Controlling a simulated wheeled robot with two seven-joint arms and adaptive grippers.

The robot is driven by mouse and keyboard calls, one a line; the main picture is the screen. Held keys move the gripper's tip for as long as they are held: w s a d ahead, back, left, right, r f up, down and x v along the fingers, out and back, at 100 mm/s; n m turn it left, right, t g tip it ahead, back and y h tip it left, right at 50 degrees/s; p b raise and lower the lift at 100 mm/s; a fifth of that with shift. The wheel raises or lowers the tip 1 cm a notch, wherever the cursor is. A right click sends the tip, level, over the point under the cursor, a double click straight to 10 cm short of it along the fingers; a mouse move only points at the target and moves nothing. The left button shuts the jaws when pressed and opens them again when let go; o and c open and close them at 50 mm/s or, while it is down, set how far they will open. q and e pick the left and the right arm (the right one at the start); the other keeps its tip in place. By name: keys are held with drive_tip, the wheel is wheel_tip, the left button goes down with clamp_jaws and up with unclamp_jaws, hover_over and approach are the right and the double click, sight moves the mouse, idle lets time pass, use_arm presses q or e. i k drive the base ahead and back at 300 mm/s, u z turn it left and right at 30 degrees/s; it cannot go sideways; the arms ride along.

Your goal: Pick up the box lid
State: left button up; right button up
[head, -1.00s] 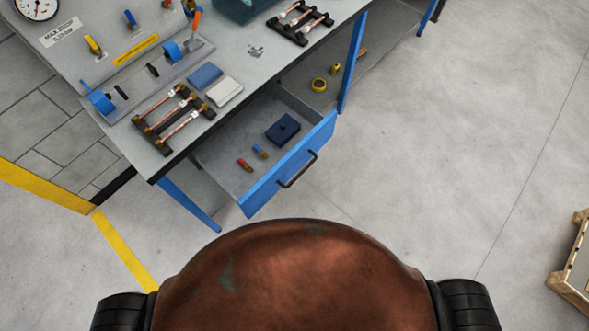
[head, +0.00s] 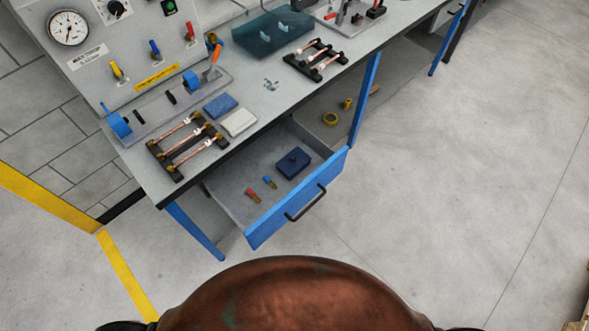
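A small dark blue box (head: 293,163) sits inside the open drawer (head: 235,197) under the workbench. A small knob-like bump shows on its top, which looks like the lid; I cannot make out a seam between lid and box. Neither of my grippers is in view.
The drawer's blue front (head: 298,198) with a black handle juts toward me. The bench top (head: 270,105) holds tube racks, a blue pad (head: 221,105), a white pad (head: 238,122) and a teal bin (head: 272,34). A yellow tape roll (head: 331,119) lies below.

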sight(293, 161)
drive_tip(key=u, duration=3.7)
drive_tip(key=k, duration=1.25)
drive_tip(key=z, duration=1.75)
